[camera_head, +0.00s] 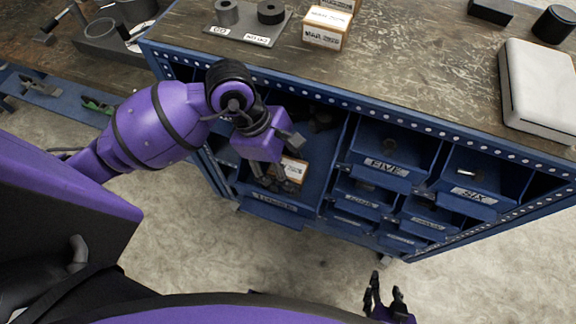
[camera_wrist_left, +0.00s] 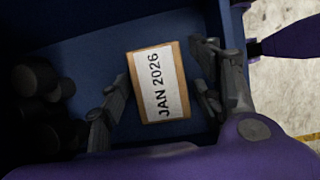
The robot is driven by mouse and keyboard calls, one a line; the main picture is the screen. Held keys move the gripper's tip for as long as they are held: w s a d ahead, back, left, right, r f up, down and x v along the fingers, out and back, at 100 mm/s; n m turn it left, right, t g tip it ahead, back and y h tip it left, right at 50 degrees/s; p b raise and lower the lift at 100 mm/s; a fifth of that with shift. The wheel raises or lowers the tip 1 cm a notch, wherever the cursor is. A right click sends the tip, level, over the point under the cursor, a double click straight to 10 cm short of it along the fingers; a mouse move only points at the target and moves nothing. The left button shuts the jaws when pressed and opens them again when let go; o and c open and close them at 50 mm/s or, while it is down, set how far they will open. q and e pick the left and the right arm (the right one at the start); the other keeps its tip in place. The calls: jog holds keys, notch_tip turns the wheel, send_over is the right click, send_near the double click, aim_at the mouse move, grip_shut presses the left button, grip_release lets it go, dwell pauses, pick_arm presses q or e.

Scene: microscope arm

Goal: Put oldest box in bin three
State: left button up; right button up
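A small cardboard box (camera_wrist_left: 177,60) with a white label reading JAN 2026 lies in a blue bin (camera_head: 318,183); it shows partly in the head view (camera_head: 297,166). My left gripper (camera_head: 275,182) reaches down into this bin. In the left wrist view its fingers stand apart on either side of the box, with gaps visible, so it is open. Another box (camera_head: 325,30), its label seeming to start with MAR, stands on the bench top, with one more box (camera_head: 342,4) partly cut off behind it. My right gripper (camera_head: 387,284) is open and empty, low in front of the cabinet.
Bins labelled FIVE (camera_head: 385,166) and SIX (camera_head: 470,193) are at the right, with smaller bins below, their labels blurred. Dark round objects (camera_wrist_left: 42,90) lie beside the box. The bench top holds a grey plate with weights (camera_head: 245,30) and a white case (camera_head: 540,85).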

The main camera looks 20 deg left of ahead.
pick_arm(q)
jog(key=shift+s+f, duration=0.4)
jog(key=shift+f, duration=0.2)
jog(key=shift+r, duration=0.25)
jog(key=v, duration=1.3)
jog(key=shift+w+p, duration=0.35)
jog(key=shift+w, duration=0.05)
jog(key=shift+d, duration=0.25)
